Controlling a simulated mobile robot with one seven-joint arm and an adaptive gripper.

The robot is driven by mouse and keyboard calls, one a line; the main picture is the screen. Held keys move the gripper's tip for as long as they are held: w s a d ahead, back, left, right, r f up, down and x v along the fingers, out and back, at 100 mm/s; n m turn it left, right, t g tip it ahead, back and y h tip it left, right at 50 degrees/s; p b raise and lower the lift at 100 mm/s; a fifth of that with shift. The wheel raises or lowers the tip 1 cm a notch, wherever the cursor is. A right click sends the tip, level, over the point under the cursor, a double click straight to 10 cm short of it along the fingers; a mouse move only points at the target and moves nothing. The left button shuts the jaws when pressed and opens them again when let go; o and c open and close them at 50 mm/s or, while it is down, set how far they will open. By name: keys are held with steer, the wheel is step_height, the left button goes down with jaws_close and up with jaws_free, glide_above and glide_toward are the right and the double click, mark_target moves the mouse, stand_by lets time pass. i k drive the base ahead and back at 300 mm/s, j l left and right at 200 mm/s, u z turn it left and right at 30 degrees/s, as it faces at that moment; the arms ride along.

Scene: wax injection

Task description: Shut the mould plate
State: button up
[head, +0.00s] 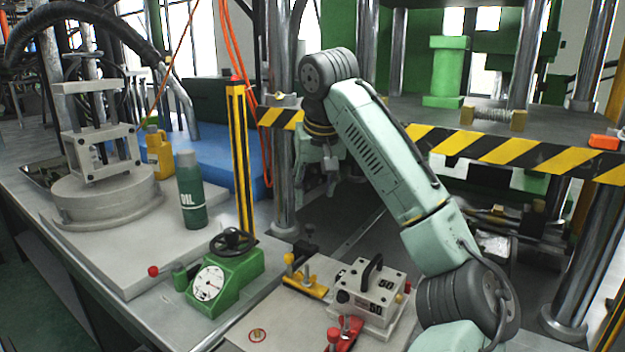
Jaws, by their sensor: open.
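A pale mould block (368,295) marked "50", with a black handle on top, sits on a light base plate (283,325) at the lower middle. It looks closed from this side, but I cannot tell whether its upper plate is fully seated. A yellow clamp (305,280) stands to its left and a red clamp (345,333) at its front. My gripper (325,185) hangs above and behind the block, near a steel column, apart from the block. It is open and appears empty. My forearm passes over the right side and hides part of the area behind the block.
A green dial gauge unit (223,278) with a handwheel stands left of the block. A green oil bottle (190,190), a yellow-black post (241,160) and a striped press bar (500,150) are nearby. The tabletop left of the bottle is partly clear.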

mark_target(279, 318)
steer(key=k, duration=0.95)
